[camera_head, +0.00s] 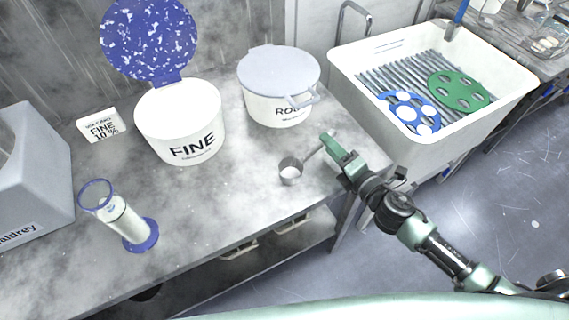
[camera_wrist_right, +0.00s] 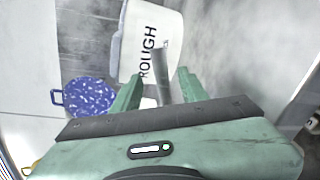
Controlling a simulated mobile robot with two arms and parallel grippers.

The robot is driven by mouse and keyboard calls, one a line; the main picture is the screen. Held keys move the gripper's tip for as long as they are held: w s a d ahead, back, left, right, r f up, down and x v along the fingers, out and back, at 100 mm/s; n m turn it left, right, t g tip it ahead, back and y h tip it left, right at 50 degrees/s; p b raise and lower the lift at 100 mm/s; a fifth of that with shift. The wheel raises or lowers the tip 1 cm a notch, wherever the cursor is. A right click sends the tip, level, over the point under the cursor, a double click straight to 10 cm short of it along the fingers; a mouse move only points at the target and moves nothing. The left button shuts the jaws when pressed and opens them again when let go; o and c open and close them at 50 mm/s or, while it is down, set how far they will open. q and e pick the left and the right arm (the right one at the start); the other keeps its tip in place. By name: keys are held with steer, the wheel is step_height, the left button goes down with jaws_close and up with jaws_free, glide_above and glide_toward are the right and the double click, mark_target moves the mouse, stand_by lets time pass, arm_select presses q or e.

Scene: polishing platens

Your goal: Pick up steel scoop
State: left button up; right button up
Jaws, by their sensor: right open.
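The steel scoop (camera_head: 291,171) is on the grey bench top near its front right corner. Its small round cup holds something white, and its thin handle slants up to the right. My right gripper (camera_head: 332,147) is at the end of that handle, above the bench edge. In the right wrist view my open fingers (camera_wrist_right: 160,88) stand apart, with the grey scoop handle (camera_wrist_right: 163,68) showing between them. I cannot tell whether either finger touches it. My left gripper is not in view.
The open FINE tub (camera_head: 181,128) and lidded ROUGH tub (camera_head: 277,104) stand behind the scoop. A blue-based cylinder (camera_head: 125,222), a small sign (camera_head: 98,124) and a grey machine (camera_head: 30,165) are left. A white sink (camera_head: 425,148) with polishing discs is right.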

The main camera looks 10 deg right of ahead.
steer(key=shift+w+a, duration=0.2)
steer(key=shift+w, duration=0.35)
steer(key=shift+w+a, duration=0.1)
steer(key=shift+w, duration=0.05)
steer(key=p+x, duration=0.1)
steer(key=x, duration=0.3)
steer(key=shift+w+a+f, duration=0.1)
steer(key=shift+w+f, duration=0.05)
steer(key=shift+f, duration=0.1)
steer(key=shift+w+a+f, duration=0.1)
steer(key=shift+w, duration=0.15)
steer(key=shift+c, duration=0.3)
jaws_close()
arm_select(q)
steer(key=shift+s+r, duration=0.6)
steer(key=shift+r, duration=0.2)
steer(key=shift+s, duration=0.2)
